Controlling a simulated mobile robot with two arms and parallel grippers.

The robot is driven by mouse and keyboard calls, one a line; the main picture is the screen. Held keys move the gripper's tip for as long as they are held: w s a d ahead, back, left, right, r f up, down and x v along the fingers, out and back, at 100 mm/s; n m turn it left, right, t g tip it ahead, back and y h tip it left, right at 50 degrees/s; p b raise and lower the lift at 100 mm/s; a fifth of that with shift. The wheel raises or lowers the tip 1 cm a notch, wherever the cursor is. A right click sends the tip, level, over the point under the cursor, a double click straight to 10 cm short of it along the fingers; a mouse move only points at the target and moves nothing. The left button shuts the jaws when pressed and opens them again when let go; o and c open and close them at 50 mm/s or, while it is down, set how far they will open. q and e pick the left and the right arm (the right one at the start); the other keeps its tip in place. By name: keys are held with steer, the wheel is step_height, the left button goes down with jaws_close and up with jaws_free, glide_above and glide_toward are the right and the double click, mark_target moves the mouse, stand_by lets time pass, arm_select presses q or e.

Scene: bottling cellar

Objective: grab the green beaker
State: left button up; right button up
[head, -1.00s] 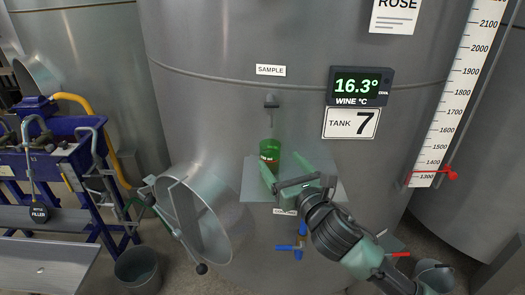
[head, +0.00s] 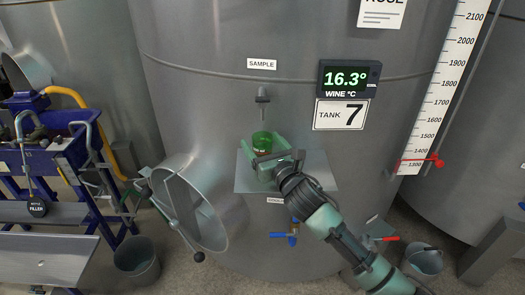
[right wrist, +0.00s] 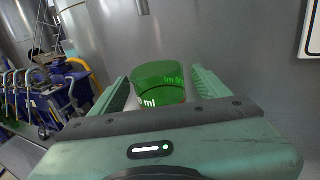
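The green beaker (head: 262,141) stands upright on a small metal shelf (head: 318,172) on the front of tank 7, below the sample tap (head: 262,97). It is translucent, with white markings in the right wrist view (right wrist: 158,84). My right gripper (head: 264,146) is open, with its fingers on either side of the beaker. In the right wrist view a gap shows between the beaker and the right finger; the left finger is close to it. The beaker's lower part is hidden behind the gripper. My left gripper is not in view.
A round open hatch door (head: 190,205) sticks out at the left of the shelf. A blue-handled valve (head: 285,235) is below it. A bucket (head: 136,262) stands on the floor near the blue bottle filler (head: 45,160).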

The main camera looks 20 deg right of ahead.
steer(key=c, duration=1.6)
